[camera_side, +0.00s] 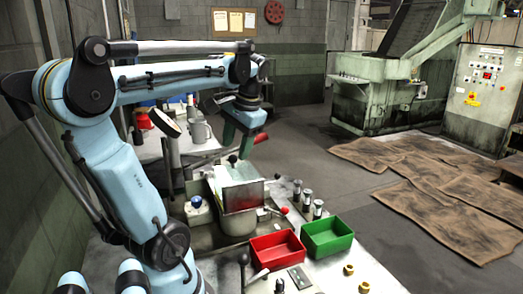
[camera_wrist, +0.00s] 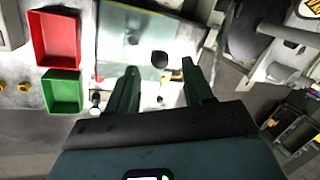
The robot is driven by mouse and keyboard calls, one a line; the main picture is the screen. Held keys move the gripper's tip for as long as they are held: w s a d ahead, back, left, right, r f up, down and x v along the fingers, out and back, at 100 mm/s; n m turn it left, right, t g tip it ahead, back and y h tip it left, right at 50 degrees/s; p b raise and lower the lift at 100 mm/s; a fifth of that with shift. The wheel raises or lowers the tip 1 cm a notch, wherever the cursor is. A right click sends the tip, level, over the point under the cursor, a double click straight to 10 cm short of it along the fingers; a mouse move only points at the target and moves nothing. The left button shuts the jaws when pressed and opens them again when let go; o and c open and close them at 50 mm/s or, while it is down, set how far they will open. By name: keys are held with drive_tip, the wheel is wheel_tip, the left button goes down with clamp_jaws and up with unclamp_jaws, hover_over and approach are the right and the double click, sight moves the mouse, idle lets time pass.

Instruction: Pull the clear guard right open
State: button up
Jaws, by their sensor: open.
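The clear guard (camera_side: 243,192) is a see-through panel on the machine in the middle of the side view. A black knob (camera_side: 233,158) shows at its upper edge. In the wrist view the guard (camera_wrist: 125,45) is a pale, glassy panel at upper centre, and a black round knob (camera_wrist: 159,58) shows at its right part. My gripper (camera_side: 238,145) is above the guard, pointing down close to the knob. In the wrist view its two green fingers (camera_wrist: 160,76) are apart, with the knob just beyond and between their tips. I cannot tell whether they touch it.
A red bin (camera_side: 277,252) and a green bin (camera_side: 327,235) stand in front of the machine. Several dark-topped cylinders (camera_side: 307,202) stand to its right. Grey mugs (camera_side: 199,130) stand on the bench behind.

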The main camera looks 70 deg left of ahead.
drive_tip(key=shift+x, duration=1.4)
clamp_jaws()
